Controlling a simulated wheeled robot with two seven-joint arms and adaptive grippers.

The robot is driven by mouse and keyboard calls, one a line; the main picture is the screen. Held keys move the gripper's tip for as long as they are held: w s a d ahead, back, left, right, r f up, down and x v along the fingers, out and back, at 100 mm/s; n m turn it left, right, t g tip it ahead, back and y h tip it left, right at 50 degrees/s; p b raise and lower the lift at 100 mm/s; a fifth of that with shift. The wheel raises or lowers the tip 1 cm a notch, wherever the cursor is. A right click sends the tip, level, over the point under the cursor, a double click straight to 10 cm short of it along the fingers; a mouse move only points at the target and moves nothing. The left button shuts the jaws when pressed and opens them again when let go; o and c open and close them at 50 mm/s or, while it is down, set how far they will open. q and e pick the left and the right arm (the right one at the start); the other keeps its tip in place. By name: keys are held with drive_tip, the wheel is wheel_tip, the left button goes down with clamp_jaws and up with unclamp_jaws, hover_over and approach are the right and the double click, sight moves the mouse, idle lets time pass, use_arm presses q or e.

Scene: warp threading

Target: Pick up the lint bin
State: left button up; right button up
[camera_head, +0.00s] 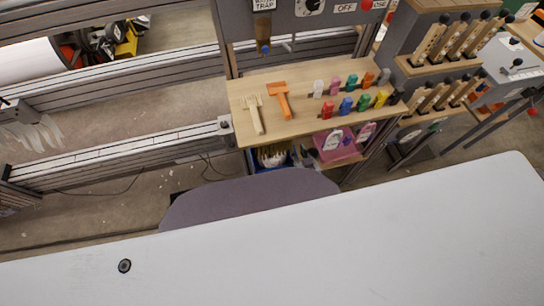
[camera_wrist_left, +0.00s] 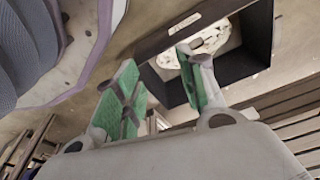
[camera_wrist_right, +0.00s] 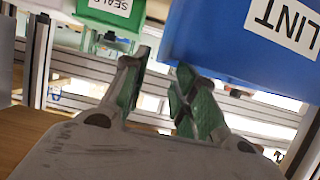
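The lint bin (camera_wrist_right: 235,50) is blue with a white label reading LINT, and fills the upper right of the right wrist view, partly cut off by the frame. My right gripper (camera_wrist_right: 160,85) is open with nothing between its green-padded fingers. Its fingertips are close to the bin's lower left corner; I cannot tell whether they touch. In the head view a blue container with pale contents (camera_head: 270,156) shows partly below the wooden shelf; its label is hidden. My left gripper (camera_wrist_left: 160,78) is open and empty. Neither gripper can be made out in the head view.
A green bin (camera_wrist_right: 112,12) labelled SEALS is beside the lint bin. A wooden shelf (camera_head: 300,122) holds a cream tool, an orange tool and several coloured pieces. A pink container (camera_head: 338,148) sits below it. A dark open box (camera_wrist_left: 252,45) with pale contents lies beyond my left gripper.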

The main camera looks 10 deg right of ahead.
drive_tip(key=shift+w, duration=0.1)
drive_tip(key=shift+w+f, duration=0.2)
drive_tip(key=shift+w, duration=0.2)
drive_tip(key=shift+w+a+f, duration=0.1)
drive_tip(key=shift+w+f, duration=0.25)
drive_tip(key=shift+w, duration=0.15)
drive_tip(key=shift+b+x, duration=0.45)
drive_tip(key=shift+x, duration=0.5)
drive_tip(key=shift+w+f, duration=0.25)
drive_tip(key=shift+w, duration=0.1)
use_arm(q)
drive_tip(key=r, duration=0.2)
drive_tip(key=d, duration=0.1)
drive_tip(key=shift+w+r, duration=0.4)
use_arm(e)
drive_tip(key=shift+w, duration=0.1)
use_arm(q)
drive_tip(key=shift+s+f, duration=0.1)
drive_tip(key=shift+f, duration=0.05)
